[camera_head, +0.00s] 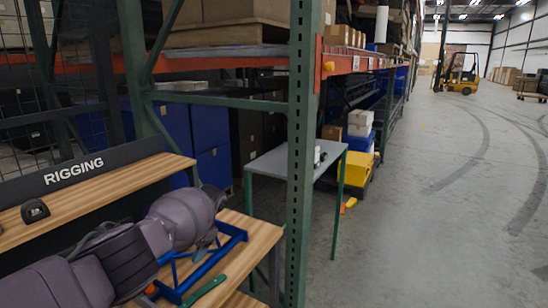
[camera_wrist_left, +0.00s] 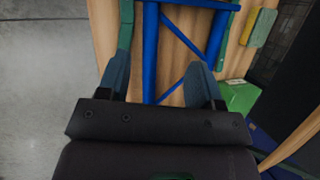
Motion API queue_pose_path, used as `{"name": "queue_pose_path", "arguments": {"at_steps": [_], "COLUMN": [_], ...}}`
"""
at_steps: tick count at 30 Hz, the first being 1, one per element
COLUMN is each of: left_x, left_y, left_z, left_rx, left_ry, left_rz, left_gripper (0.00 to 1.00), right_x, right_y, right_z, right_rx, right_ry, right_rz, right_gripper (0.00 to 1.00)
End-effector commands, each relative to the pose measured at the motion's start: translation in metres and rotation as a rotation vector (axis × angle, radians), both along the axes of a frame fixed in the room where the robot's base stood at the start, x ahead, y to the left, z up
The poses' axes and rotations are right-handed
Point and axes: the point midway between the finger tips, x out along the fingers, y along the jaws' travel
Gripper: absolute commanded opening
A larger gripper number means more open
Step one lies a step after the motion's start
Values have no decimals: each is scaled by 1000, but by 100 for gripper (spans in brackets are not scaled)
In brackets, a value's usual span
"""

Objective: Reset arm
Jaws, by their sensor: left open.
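My left arm comes in from the lower left of the head view, and its gripper (camera_head: 208,240) is over the wooden workbench (camera_head: 262,232), beside a blue metal frame (camera_head: 228,246). In the left wrist view the two fingers (camera_wrist_left: 160,82) are spread apart, and the blue frame (camera_wrist_left: 150,50) shows between and beyond them. Nothing is seen clamped between the fingers. A green strip (camera_wrist_left: 126,25) lies in line with the left-hand finger; whether they touch cannot be told. My right gripper is in neither view.
A green-handled tool (camera_head: 207,290) lies at the bench's front. A shelf marked RIGGING (camera_head: 100,190) stands behind my arm. A green rack post (camera_head: 298,150) rises close to the bench's right. A grey table (camera_head: 285,158) stands beyond. The aisle floor (camera_head: 440,200) at right is clear.

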Motion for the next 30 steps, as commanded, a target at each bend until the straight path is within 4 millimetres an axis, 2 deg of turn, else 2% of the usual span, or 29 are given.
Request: {"name": "queue_pose_path", "arguments": {"at_steps": [1, 3, 7, 11, 16, 20, 23, 26, 30], "left_x": [16, 35, 55, 57, 39, 17, -2, -23, -56], "left_y": [-20, -46, -97, -143, -186, -200, -200, -193, -174], "left_z": [8, 15, 13, 6, -2, -3, -3, -3, -4], "left_rx": [-23, -59, -168, -304, -500, -632, -712, -776, -838], "left_ry": [-90, -214, -428, -619, -839, -986, -1085, -1176, -1288], "left_rz": [-53, -122, -240, -328, -382, -381, -363, -333, -281], "left_gripper": [60, 60, 60, 60, 60, 60, 60, 60, 60], "right_x": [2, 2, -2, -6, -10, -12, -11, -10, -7], "right_y": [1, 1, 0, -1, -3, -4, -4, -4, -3], "right_z": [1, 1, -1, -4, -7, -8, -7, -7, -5], "right_rx": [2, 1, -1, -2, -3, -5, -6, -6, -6], "right_ry": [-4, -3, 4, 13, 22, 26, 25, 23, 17], "right_rz": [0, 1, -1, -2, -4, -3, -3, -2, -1], "right_gripper": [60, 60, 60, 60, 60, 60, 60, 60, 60]}}
